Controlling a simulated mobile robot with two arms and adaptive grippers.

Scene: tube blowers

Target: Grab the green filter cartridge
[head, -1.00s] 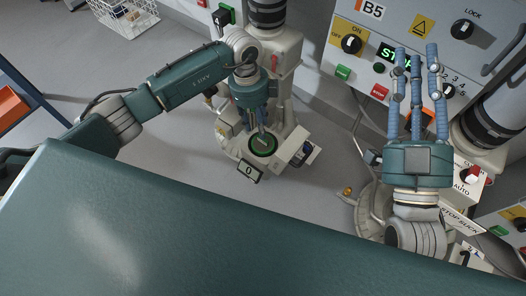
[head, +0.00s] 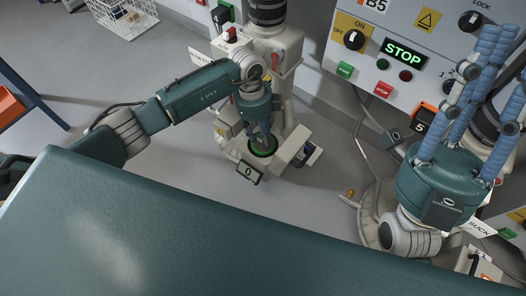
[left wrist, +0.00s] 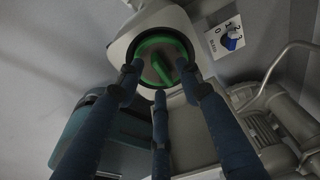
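The green filter cartridge (head: 262,151) shows as a round green ring in the low pale machine at the middle of the head view. In the left wrist view the green cartridge (left wrist: 163,66) sits in its round opening, with a green bar across its middle. My left gripper (head: 263,138) is just above it, fingers pointing down at it. In the left wrist view my left gripper (left wrist: 160,80) has its three blue fingers apart around the near side of the ring, with nothing held. My right gripper (head: 501,65) is open and empty at the right, fingers up.
A wall control panel (head: 400,22) with a lit STOP display stands behind, right of centre. A hose and round base (head: 375,215) lie to the right.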

